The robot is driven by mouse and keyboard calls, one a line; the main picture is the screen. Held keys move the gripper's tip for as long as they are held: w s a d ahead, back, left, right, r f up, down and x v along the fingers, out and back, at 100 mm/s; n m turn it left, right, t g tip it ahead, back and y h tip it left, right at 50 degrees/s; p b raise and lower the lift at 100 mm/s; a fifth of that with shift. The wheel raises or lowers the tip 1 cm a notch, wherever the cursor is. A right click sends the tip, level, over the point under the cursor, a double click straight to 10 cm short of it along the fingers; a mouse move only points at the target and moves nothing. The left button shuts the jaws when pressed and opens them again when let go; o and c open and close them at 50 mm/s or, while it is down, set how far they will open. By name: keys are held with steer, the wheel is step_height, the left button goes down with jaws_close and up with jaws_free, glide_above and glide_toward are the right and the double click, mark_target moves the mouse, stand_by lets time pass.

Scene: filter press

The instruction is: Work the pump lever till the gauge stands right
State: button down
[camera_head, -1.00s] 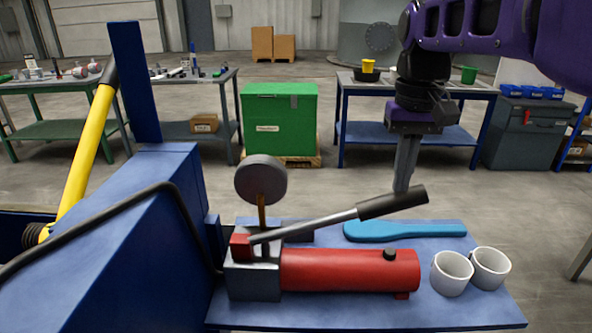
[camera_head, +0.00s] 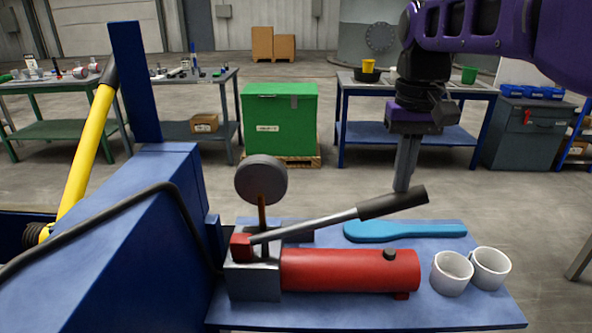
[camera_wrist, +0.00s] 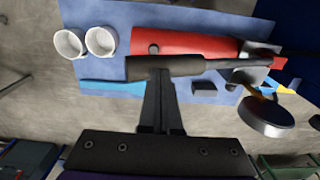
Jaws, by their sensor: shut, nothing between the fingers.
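The pump lever (camera_head: 318,222) slants up to the right from the red pump (camera_head: 345,270), and its black grip (camera_head: 392,203) is at the raised end. The gauge (camera_head: 261,180) stands on a thin stem over the pump block. Its face is turned away in the head view, and I cannot read it. My gripper (camera_head: 402,186) is shut and empty, pointing down at the black grip. In the wrist view the fingertips (camera_wrist: 161,72) come right up to the grip (camera_wrist: 165,67); I cannot tell whether they touch it. The gauge (camera_wrist: 266,120) shows at the right there.
Two white cups (camera_head: 452,272) stand at the right end of the blue bench (camera_head: 350,315). A light-blue flat tool (camera_head: 405,231) lies behind the pump. A blue press frame (camera_head: 130,240) with a black hose and a yellow bar (camera_head: 87,150) fills the left.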

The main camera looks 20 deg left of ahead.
stand_by(0.3)
step_height(320, 180, down, 9)
steer(key=d+b, duration=0.1)
steer(key=b, duration=0.1)
steer(key=r+p, duration=0.6)
steer(key=a+r+p, duration=0.1)
steer(key=r+p, duration=0.2)
steer(key=r, duration=0.1)
steer(key=shift+f, duration=0.1)
